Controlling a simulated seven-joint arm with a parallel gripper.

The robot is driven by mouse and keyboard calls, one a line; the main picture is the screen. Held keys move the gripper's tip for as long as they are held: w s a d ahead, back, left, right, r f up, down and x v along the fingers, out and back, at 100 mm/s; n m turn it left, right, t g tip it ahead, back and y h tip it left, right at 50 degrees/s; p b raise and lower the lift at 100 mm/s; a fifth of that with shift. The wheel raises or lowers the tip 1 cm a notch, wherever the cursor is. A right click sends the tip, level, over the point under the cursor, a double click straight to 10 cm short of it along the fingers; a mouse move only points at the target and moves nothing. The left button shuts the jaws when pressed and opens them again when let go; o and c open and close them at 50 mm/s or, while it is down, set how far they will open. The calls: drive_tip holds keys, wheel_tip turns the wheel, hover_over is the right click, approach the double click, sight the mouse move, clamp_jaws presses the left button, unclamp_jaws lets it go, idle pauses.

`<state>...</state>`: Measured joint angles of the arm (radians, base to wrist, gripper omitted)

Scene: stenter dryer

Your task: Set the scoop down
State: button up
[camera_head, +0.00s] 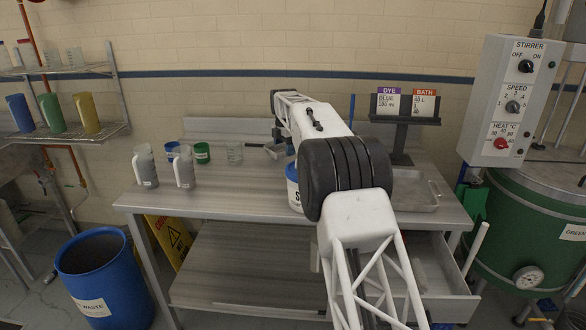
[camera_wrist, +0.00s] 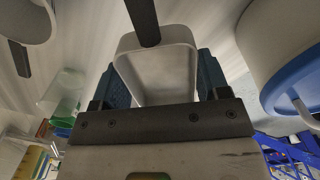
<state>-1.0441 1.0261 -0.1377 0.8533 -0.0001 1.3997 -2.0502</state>
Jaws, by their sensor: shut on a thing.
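The scoop (camera_wrist: 165,78) is a pale grey, box-like scoop in the wrist view. It sits between the two dark teal fingers of my gripper (camera_wrist: 163,88), which is shut on it. A dark bar (camera_wrist: 143,20) crosses the scoop's top edge in that view; I cannot tell whether it is the handle. In the head view a small grey part of the scoop (camera_head: 275,151) shows over the back of the steel bench (camera_head: 240,205). I cannot tell whether the scoop touches the bench.
A white tub with a blue rim (camera_head: 293,190) stands close by, partly behind my arm. Left are two jugs (camera_head: 147,166) (camera_head: 184,170), a blue cup (camera_head: 172,150), a green cup (camera_head: 202,153) and a glass beaker (camera_head: 235,154). A sign stand (camera_head: 402,135) and tray (camera_head: 425,199) are right. A drawer (camera_head: 440,303) is open.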

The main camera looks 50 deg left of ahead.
drive_tip(key=shift+s+a+f+n, duration=0.25)
drive_tip(key=shift+s+n, duration=0.05)
drive_tip(key=shift+s, duration=0.15)
hover_over(283, 177)
drive_tip(key=shift+s+f, duration=0.1)
drive_tip(key=shift+f, duration=3)
drive_tip(key=shift+f, duration=0.1)
drive_tip(key=shift+f, duration=1.8)
drive_tip(key=o, duration=1)
drive_tip(key=shift+f, duration=0.15)
